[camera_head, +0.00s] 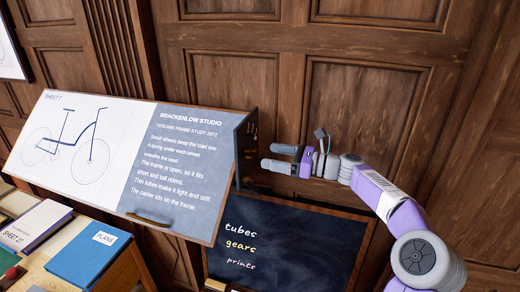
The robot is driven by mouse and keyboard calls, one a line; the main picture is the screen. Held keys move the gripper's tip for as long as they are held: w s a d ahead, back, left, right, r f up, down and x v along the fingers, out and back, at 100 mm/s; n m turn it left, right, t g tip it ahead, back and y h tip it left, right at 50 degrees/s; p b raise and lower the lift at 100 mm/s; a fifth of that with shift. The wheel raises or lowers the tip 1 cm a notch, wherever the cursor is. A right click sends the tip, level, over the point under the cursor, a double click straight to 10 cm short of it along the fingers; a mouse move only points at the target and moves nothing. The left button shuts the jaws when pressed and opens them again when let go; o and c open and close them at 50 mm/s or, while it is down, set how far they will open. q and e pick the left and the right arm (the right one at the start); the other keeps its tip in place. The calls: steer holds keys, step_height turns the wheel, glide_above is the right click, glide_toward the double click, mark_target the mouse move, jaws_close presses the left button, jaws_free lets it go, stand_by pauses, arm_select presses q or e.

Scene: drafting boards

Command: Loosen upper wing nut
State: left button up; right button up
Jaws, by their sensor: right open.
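The upper drafting board (185,215) is tilted, with a bicycle drawing on its left half and text on its right half. My left gripper is not in view.
A dark chalkboard (275,240) reading "tubes, gears, prints" stands below my right gripper. A wooden desk (120,275) at lower left holds a blue "PLANS" book (88,252) and a white-covered book (35,225). Panelled wood wall (360,100) is behind.

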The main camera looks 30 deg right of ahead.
mark_target(250, 153)
steer(key=x, duration=0.5)
steer(key=shift+p, duration=0.35)
steer(key=shift+c, duration=0.2)
steer(key=c, duration=1)
